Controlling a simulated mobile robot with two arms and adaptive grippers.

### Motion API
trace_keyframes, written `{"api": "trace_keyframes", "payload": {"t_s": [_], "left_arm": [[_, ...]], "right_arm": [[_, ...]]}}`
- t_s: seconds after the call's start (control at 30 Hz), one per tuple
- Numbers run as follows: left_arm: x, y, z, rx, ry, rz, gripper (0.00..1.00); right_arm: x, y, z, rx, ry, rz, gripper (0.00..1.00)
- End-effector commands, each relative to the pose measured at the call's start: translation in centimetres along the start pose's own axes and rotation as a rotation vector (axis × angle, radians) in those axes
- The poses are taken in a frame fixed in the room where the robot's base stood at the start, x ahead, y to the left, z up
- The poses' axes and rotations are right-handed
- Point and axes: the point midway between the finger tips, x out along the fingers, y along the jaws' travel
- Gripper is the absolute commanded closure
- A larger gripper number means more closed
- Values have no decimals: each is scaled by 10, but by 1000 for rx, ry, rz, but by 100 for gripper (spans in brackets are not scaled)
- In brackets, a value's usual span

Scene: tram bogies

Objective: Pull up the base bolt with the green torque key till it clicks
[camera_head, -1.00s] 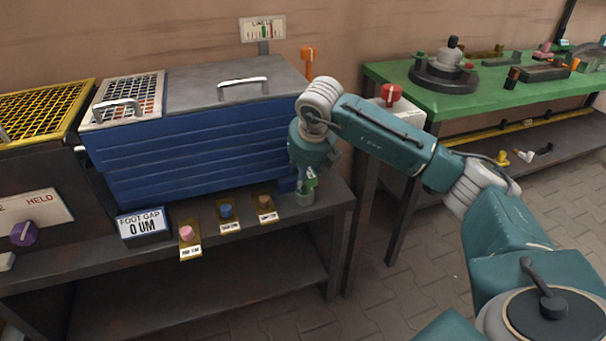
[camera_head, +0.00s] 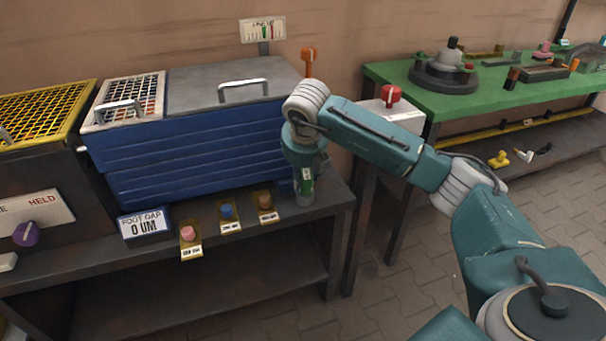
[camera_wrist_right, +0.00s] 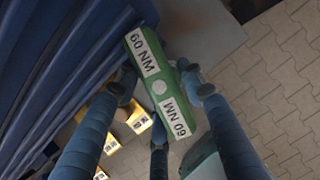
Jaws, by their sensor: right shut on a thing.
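The green torque key (camera_wrist_right: 160,88), with white "60 NM" labels at both ends, is between the fingers of my right gripper (camera_wrist_right: 163,92). The gripper is shut on it. In the head view the key (camera_head: 307,181) shows as a narrow green part with a white label, at the right front corner of the dark bench, beside the blue ribbed housing. My right gripper (camera_head: 305,168) is above that corner, pointing down. The base bolt is hidden under the key and gripper. My left gripper is not in view.
The blue housing (camera_head: 190,140) stands close left of the gripper. Three small knobs on yellow plates, pink (camera_head: 188,233), blue (camera_head: 226,212) and brown (camera_head: 265,201), line the bench front. A display (camera_head: 144,226) reads "FOOT GAP 0 UM". A dial sign (camera_head: 263,30) stands behind.

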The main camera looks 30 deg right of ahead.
Motion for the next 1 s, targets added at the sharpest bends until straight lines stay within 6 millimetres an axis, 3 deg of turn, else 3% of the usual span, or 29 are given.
{"api": "trace_keyframes", "payload": {"t_s": [0.2, 0.77, 1.0], "left_arm": [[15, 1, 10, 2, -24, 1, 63], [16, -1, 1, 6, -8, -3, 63], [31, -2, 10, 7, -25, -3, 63]], "right_arm": [[-2, 1, 2, 71, -4, -27, 100], [-2, 1, 3, 127, -4, -49, 100], [-1, 1, 3, 215, -3, -86, 100]]}}
